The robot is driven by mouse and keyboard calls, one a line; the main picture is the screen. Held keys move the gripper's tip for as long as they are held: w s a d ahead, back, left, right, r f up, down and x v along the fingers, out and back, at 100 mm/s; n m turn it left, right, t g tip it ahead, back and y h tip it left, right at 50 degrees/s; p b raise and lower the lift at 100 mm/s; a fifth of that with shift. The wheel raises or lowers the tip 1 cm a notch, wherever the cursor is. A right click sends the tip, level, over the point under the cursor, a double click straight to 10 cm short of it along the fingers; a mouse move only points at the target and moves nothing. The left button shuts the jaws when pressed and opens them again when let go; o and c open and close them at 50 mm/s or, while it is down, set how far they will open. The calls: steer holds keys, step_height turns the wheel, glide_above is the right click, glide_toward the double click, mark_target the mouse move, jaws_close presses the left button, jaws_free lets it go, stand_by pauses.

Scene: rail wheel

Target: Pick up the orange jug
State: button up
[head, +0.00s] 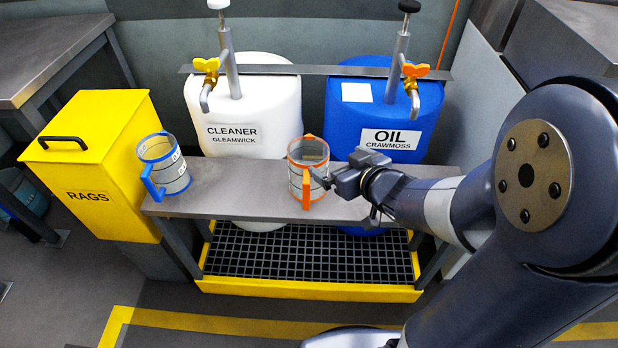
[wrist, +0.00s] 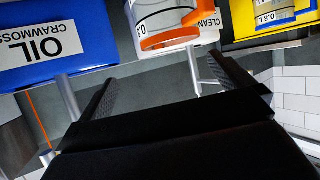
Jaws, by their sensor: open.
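The orange jug (head: 308,158) is a clear measuring jug with an orange rim, base and handle. It stands upright on the grey bench, its handle toward the front. My gripper (head: 328,180) is at its right side, close to it. I cannot tell whether a finger touches the jug. The jug's far end is cut off in the wrist view.
A blue-trimmed jug (head: 174,172) stands at the bench's left end, beside a yellow rags bin (head: 98,160). White cleaner (head: 250,104) and blue oil (head: 385,115) drums with taps stand behind. The bench (head: 235,190) is clear between the jugs. A grated tray (head: 310,290) lies below.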

mark_target(298, 146)
steer(key=shift+n+y, duration=0.3)
steer(key=shift+y, duration=0.2)
steer(key=x, duration=0.2)
steer(key=b+x, duration=0.1)
steer(key=x, duration=0.1)
steer(key=b+x, duration=0.1)
steer(key=x, duration=0.2)
steer(key=shift+s+a+f, duration=0.15)
steer(key=shift+s+a, duration=0.15)
steer(key=shift+s, duration=0.05)
steer(key=x, duration=0.2)
steer(key=b+x, duration=0.1)
steer(key=x, duration=0.2)
steer(key=shift+s+f, duration=0.1)
steer(key=shift+f, duration=0.15)
steer(key=c, duration=1.1)
steer(key=shift+r, duration=0.1)
